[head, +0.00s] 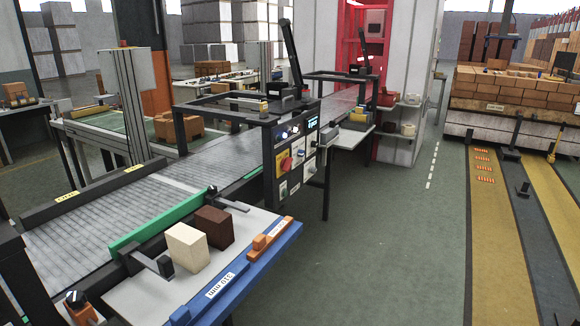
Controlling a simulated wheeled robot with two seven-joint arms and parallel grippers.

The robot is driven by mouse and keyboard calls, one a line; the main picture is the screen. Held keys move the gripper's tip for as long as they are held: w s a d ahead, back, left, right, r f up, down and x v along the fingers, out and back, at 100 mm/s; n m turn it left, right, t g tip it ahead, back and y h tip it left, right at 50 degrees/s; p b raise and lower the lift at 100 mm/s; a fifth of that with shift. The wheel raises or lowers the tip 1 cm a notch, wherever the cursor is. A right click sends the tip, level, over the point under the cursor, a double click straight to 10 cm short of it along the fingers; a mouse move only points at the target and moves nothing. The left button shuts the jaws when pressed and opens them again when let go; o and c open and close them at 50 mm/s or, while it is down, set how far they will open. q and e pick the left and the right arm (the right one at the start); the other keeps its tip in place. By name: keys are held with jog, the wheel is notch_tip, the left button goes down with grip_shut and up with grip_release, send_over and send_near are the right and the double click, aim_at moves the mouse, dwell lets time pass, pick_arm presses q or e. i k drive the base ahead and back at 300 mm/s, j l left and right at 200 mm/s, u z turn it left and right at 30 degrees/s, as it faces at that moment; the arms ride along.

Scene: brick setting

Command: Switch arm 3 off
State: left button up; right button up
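A dark control panel (295,155) stands upright on the near side of the roller conveyor, in the middle of the head view. It carries a small lit display (313,122), a round red knob on a yellow plate (286,164), a row of small buttons along the top and several pale switch plates (309,146) lower down. The labels are too small to read, so I cannot tell which control is for arm 3 or how it is set. Neither of my grippers can be made out in the view.
The roller conveyor (140,190) runs along the left. In front of the panel is a table (150,290) with a blue front edge, a cream block (187,247) and a brown block (213,228). Green floor (390,240) is clear to the right. Bricks (510,95) are stacked at far right.

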aim_at(285, 163)
jog(key=i+l+u, duration=0.1)
jog(key=i+l, duration=0.25)
jog(key=i+l+u, duration=0.1)
jog(key=i+l, duration=0.2)
jog(key=l, duration=0.15)
jog(key=i+l+u, duration=0.1)
jog(key=i+l, duration=0.2)
jog(key=i+l+u, duration=0.1)
jog(key=i+l, duration=0.2)
jog(key=l, duration=0.25)
